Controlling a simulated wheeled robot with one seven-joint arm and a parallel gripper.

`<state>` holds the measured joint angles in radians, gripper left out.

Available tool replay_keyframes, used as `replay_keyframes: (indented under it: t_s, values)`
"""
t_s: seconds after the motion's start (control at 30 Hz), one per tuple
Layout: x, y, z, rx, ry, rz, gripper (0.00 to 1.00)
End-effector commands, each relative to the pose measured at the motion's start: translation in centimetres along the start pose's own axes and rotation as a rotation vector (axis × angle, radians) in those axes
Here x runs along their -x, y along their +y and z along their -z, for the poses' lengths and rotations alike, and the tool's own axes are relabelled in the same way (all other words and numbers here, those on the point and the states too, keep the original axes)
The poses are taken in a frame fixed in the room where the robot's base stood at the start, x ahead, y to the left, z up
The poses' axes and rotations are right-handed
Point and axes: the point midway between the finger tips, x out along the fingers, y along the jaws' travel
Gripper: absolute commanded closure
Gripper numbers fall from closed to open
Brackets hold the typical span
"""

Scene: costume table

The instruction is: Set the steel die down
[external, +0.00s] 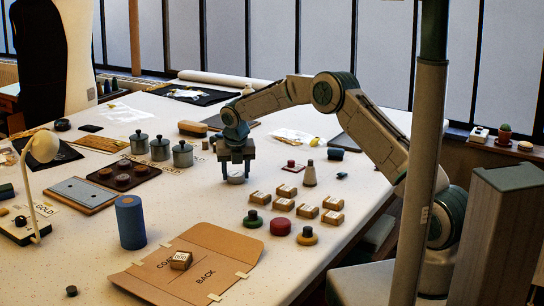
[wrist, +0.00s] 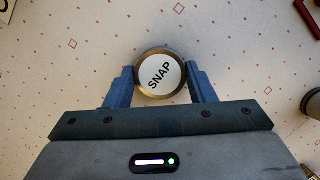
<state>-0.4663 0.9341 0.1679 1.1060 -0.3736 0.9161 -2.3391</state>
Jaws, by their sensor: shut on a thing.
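The steel die (wrist: 159,75) is a round piece with a pale top marked "SNAP" and a darker metallic rim. It sits between the two blue fingers of my gripper (wrist: 160,85), which press on its left and right sides. In the external view my gripper (external: 236,167) points straight down over the middle of the white table, with the die (external: 236,180) at its fingertips. The die is upright and low over the cloth; I cannot tell whether its underside touches it. The die's sides are partly hidden by the fingers.
Small labelled boxes (external: 308,211) and coloured round stamps (external: 281,226) lie to the right and front. A tray of round pieces (external: 105,185) and grey lidded pots (external: 183,154) stand left. A blue cylinder (external: 130,222) stands front left. The cloth around my gripper is clear.

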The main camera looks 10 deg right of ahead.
Motion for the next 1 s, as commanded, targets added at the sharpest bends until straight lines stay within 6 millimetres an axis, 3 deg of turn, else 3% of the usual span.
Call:
replay_keyframes:
  t_s: [0.2,0.23,0.3,0.7,1.0]
  values:
    - [-0.3,0.0,0.1,0.000,-0.001,-0.001,0.82]
    - [-0.3,0.0,0.1,0.000,0.000,0.000,0.48]
    - [-0.3,0.0,0.1,0.000,0.000,0.000,0.29]
    - [0.6,0.0,0.0,0.000,-0.001,-0.001,0.29]
    - [6.4,0.1,0.0,0.000,-0.003,-0.003,0.29]
